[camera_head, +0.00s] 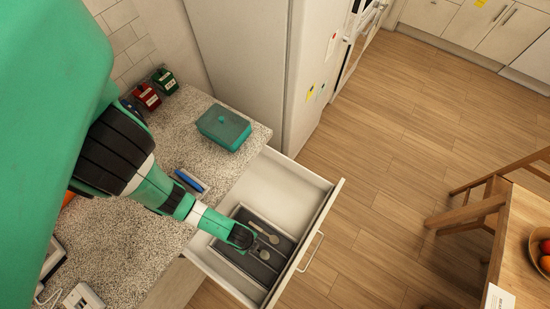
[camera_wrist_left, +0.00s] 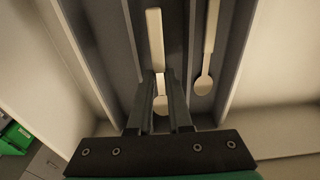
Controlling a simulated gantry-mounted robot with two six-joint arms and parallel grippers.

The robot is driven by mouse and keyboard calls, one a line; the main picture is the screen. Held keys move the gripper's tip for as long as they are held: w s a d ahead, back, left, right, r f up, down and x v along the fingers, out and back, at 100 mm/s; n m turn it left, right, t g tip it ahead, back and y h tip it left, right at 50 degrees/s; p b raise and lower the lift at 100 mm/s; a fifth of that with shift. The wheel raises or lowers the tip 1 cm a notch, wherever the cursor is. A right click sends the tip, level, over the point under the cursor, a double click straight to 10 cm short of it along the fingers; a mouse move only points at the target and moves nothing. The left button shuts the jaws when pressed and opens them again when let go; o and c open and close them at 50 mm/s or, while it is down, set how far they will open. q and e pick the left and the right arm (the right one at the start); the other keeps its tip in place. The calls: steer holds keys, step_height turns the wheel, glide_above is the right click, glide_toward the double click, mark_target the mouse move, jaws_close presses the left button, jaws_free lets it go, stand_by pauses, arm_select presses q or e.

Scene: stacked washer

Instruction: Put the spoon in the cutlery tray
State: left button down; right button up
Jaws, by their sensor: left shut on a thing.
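The dark grey cutlery tray (camera_head: 283,236) lies in an open white drawer and has long compartments. My left gripper (camera_head: 245,237) is low over the tray. In the left wrist view, my left gripper (camera_wrist_left: 161,100) is shut on a pale spoon (camera_wrist_left: 155,40), with the spoon's bowl showing between the fingers. This spoon lies along a compartment; whether it touches the tray floor is unclear. A second pale spoon (camera_wrist_left: 205,85) lies in the compartment to the right, apart from the gripper. My right gripper is not in view.
The open drawer (camera_head: 316,197) juts from under a speckled counter (camera_head: 180,130). A teal lidded box (camera_head: 224,128) and a blue-handled item (camera_head: 190,180) stand on the counter. A tall fridge (camera_head: 260,60) is behind; a wooden table (camera_head: 520,240) is at right.

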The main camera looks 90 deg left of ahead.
arm_select(q)
steer(key=shift+w+a+f+b, duration=0.15)
steer(key=shift+f+b, duration=0.3)
steer(key=shift+f, duration=0.5)
steer(key=shift+w+a+f+b, duration=0.1)
steer(key=shift+f+b, duration=0.3)
steer(key=shift+f, duration=0.55)
steer(key=shift+f, duration=0.1)
steer(key=c, duration=1.1)
jaws_free()
steer(key=r+p, duration=0.3)
steer(key=r, duration=0.1)
steer(key=r+p, duration=0.3)
steer(key=r, duration=0.1)
steer(key=s+r+p, duration=0.1)
steer(key=r+p, duration=0.2)
steer(key=r, duration=0.1)
steer(key=shift+a+r, duration=0.1)
steer(key=shift+a, duration=0.25)
